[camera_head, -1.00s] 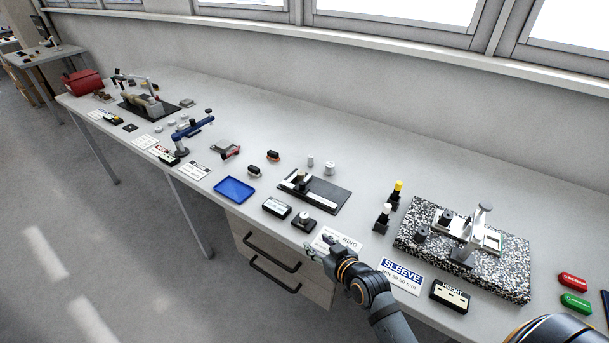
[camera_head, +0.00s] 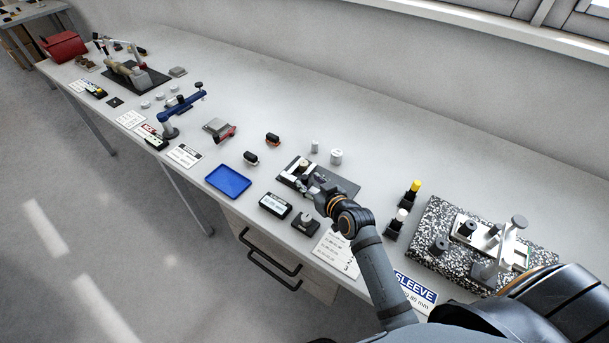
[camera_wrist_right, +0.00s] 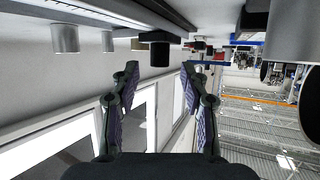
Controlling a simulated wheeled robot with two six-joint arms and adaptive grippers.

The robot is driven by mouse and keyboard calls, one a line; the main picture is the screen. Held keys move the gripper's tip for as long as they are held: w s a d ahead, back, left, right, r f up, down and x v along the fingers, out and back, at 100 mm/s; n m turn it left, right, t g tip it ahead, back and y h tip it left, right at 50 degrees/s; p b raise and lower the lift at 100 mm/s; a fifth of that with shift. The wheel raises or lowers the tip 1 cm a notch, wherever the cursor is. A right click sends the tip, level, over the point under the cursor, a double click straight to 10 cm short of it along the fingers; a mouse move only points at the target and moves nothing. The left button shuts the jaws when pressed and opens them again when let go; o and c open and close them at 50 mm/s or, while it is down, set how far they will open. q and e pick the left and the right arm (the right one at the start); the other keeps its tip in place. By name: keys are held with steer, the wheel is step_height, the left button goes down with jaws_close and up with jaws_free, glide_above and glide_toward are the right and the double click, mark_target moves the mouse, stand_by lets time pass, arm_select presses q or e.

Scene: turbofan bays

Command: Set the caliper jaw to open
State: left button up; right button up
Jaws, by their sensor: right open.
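The caliper (camera_head: 297,178) appears to be the pale rail fixture on a dark base plate (camera_head: 343,186) in the middle of the bench. A small upright knob (camera_head: 303,163) stands on it. My right gripper (camera_head: 310,190) is over the near side of this fixture and hides part of it. In the right wrist view the scene is upside down. There my right gripper (camera_wrist_right: 160,76) is open with nothing between its fingers, and a dark knob (camera_wrist_right: 160,48) under the rail lies beyond the fingertips. I cannot tell the jaw's setting. My left gripper is not in view.
A display box (camera_head: 275,205) and a dark block (camera_head: 305,223) stand in front of the fixture. Two grey cylinders (camera_head: 336,157) stand behind it. A blue tray (camera_head: 228,181) lies left, a speckled stone plate (camera_head: 432,223) right.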

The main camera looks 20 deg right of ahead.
mark_target(306, 178)
steer(key=x, duration=0.4)
steer(key=shift+w, duration=0.15)
steer(key=shift+f, duration=0.15)
steer(key=c, duration=0.7)
jaws_close()
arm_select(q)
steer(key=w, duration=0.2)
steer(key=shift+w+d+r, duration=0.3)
